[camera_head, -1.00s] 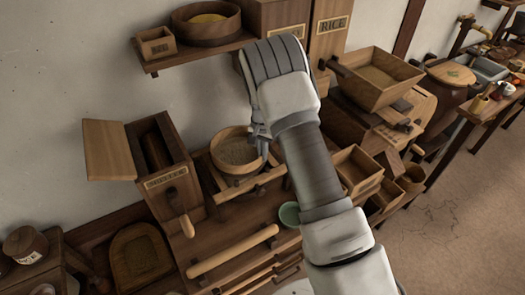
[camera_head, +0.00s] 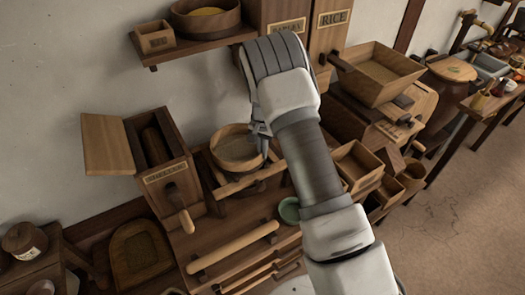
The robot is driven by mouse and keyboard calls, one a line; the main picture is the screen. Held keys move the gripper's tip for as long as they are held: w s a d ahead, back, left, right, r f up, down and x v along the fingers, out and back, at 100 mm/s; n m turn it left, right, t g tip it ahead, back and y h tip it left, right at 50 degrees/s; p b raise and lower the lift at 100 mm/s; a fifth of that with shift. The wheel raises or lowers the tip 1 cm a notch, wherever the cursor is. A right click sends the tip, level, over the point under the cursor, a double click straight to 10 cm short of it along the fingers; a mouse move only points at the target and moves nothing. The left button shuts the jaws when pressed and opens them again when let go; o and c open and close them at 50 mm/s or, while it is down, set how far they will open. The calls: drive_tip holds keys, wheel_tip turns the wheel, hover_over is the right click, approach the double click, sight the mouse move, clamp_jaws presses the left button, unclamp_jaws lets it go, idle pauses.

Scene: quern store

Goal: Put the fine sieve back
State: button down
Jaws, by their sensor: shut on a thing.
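A round wooden sieve (camera_head: 234,148) with a dark mesh-like inside sits at the middle of the view, over a small wooden frame (camera_head: 240,183) on the bench. My gripper (camera_head: 261,140) is at the sieve's right rim and shut on it. The fingertips are small and partly hidden by my wrist. I cannot tell whether the sieve rests on the frame or hangs just above it. A larger round sieve-like tub (camera_head: 206,20) with yellow contents stands on the wall shelf.
An open-lidded wooden box (camera_head: 160,160) stands left of the frame. A hopper (camera_head: 378,72) and wooden boxes stand to the right. The wall shelf (camera_head: 200,50) is above.

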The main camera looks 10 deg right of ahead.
drive_tip(key=shift+f, duration=0.15)
drive_tip(key=c, duration=0.9)
unclamp_jaws()
drive_tip(key=shift+c, duration=0.2)
drive_tip(key=s+d+r+n+t+b, duration=0.1)
drive_tip(key=s+r, duration=0.2)
drive_tip(key=r, duration=1)
drive_tip(key=s+d+r, duration=0.1)
drive_tip(key=s+r, duration=0.2)
drive_tip(key=r, duration=1)
drive_tip(key=s+d+r+n+t+y, duration=0.1)
drive_tip(key=s+r+n+t, duration=0.1)
drive_tip(key=s+r, duration=0.6)
drive_tip(key=s+d+f+n+t+h, duration=0.1)
drive_tip(key=s+d+n+t, duration=0.1)
drive_tip(key=s, duration=1.7)
drive_tip(key=shift+s+f+n+t, duration=0.2)
drive_tip(key=shift+s+n+t, duration=0.15)
drive_tip(key=shift+n, duration=0.45)
